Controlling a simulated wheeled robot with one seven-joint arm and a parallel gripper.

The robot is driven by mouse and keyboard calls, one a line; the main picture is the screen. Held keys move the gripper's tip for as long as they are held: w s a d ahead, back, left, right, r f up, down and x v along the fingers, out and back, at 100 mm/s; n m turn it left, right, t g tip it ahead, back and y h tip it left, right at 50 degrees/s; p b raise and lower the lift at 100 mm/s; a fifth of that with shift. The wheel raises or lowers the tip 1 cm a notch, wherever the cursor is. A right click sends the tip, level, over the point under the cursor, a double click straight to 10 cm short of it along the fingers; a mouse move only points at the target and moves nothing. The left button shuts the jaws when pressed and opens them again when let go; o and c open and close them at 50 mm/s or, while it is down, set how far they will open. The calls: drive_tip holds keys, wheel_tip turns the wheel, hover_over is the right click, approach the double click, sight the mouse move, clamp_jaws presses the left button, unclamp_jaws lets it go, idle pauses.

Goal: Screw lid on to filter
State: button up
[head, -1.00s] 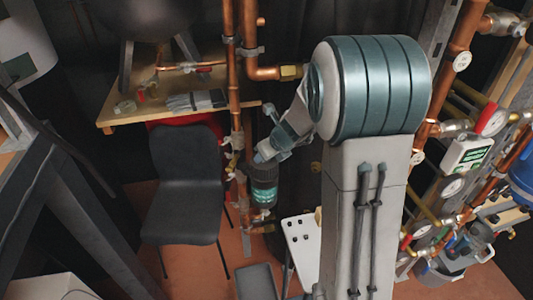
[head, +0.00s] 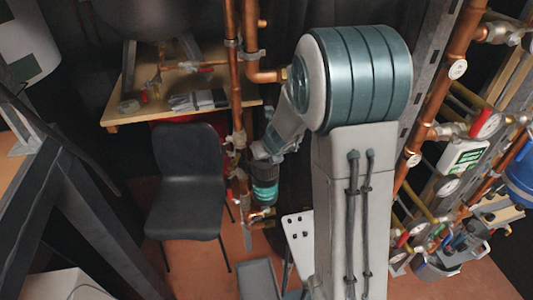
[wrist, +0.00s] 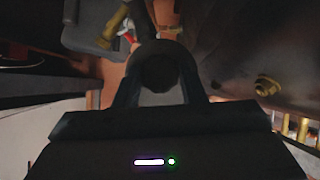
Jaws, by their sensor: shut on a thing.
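The filter (head: 265,193) is a teal, see-through cylinder, upright among the copper pipes in the middle of the head view. A dark lid (head: 263,170) shows at its top. Whether the lid is seated or threaded there cannot be told. My gripper (head: 258,153) is right above it, small and partly covered by my arm. In the wrist view my gripper (wrist: 160,62) has its two fingers closed around a dark round part, which looks like the top of the lid (wrist: 158,74). The filter body is hidden below it in that view.
Copper pipes (head: 238,90) rise just left of the filter. A black chair (head: 188,185) stands to the left, with a wooden bench (head: 125,108) behind it. Gauges and valves (head: 465,155) crowd the right side.

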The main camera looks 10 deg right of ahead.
drive_tip(key=shift+a+r, duration=0.1)
drive_tip(key=shift+r, duration=0.1)
drive_tip(key=shift+m+p, duration=0.3)
drive_tip(key=shift+p, duration=0.2)
drive_tip(key=shift+w+a+m+h+p, duration=0.1)
drive_tip(key=shift+a+m+h+p, duration=0.05)
drive_tip(key=shift+m+h+p, duration=1)
drive_tip(key=shift+m, duration=0.25)
drive_tip(key=shift+r+m+h+p, duration=0.1)
drive_tip(key=shift+m+h+p, duration=0.15)
drive_tip(key=shift+m+p, duration=0.4)
drive_tip(key=shift+w+a+m+h+p, duration=0.1)
drive_tip(key=shift+m+h+p, duration=0.5)
drive_tip(key=shift+m+p, duration=0.35)
drive_tip(key=shift+g, duration=0.3)
